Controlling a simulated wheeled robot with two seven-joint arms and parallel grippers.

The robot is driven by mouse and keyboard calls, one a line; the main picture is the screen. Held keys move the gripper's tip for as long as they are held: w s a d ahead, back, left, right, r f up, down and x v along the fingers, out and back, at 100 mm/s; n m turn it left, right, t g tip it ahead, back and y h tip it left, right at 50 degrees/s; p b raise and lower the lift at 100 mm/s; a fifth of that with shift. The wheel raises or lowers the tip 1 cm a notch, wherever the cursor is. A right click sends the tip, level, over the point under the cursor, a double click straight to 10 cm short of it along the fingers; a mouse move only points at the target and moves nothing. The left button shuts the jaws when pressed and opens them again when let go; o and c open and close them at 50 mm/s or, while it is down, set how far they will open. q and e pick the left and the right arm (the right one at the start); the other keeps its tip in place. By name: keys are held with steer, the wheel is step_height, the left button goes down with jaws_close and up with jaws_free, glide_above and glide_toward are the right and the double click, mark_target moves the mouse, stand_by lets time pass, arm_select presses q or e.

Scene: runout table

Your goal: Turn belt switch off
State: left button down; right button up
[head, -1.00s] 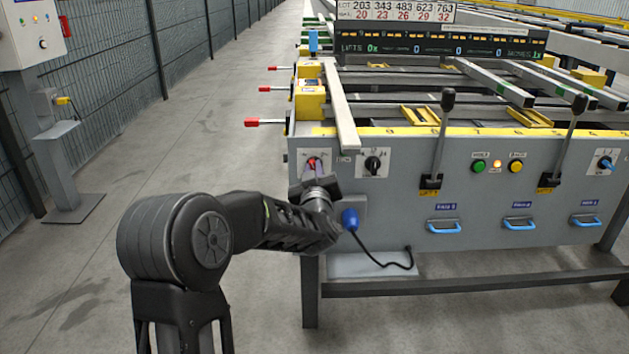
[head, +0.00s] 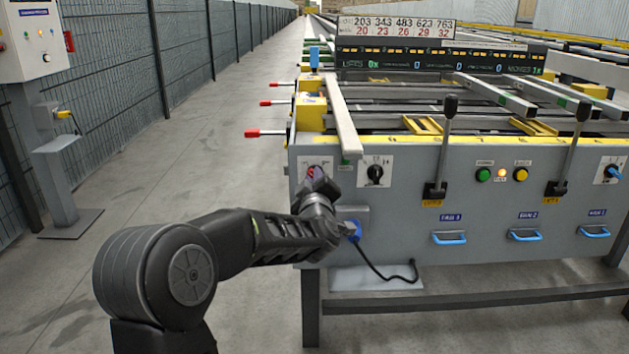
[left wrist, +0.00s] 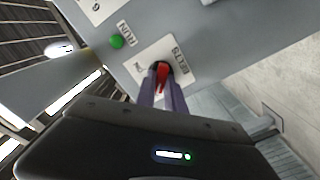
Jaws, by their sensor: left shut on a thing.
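The belt switch is a red rotary handle (left wrist: 162,76) on a white plate (left wrist: 185,58) lettered "BELTS" in the left wrist view. In the head view its plate (head: 326,161) sits at the upper left of the grey panel's front, and the handle is mostly hidden behind my gripper. My left gripper (head: 315,178) reaches the plate from below. Its two fingers (left wrist: 161,84) stand on either side of the red handle and are shut on it. The handle's exact angle is hard to tell. My right gripper is not in view.
A black rotary switch (head: 375,173) is just right of the belt switch. A blue plug (head: 353,231) with a black cable is below. Tall black levers (head: 443,150), green (head: 483,175) and yellow (head: 521,174) buttons and blue handles are farther right. Red-tipped levers (head: 268,133) jut out left.

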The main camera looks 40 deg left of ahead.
arm_select(q)
steer(key=c, duration=1.4)
jaws_free()
steer(key=shift+c, duration=0.2)
steer(key=p+v, duration=0.2)
steer(key=v, duration=0.6)
steer(key=shift+w, duration=0.1)
